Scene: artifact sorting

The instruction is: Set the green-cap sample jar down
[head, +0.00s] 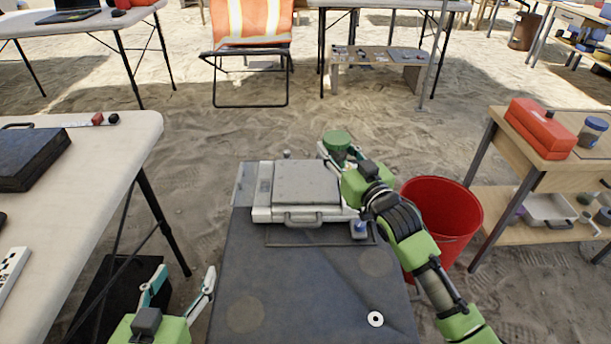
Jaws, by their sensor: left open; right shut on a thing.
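The green-cap sample jar (337,139) is in my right gripper (340,154), near the far right corner of the white case (306,184). Mostly its green cap shows; the fingers and wrist hide the body. I cannot tell whether its base touches anything. The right arm reaches in from the lower right across the dark grey table (290,285). My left gripper (185,275) is open and empty at the lower left, beside that table's left edge.
A small blue-topped item (359,229) stands in front of the case. A white ring-shaped disc (375,319) lies near the front. A red bucket (450,205) stands right of the table. A wooden shelf table (540,150) holds a red box (541,127). The table's front middle is mostly clear.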

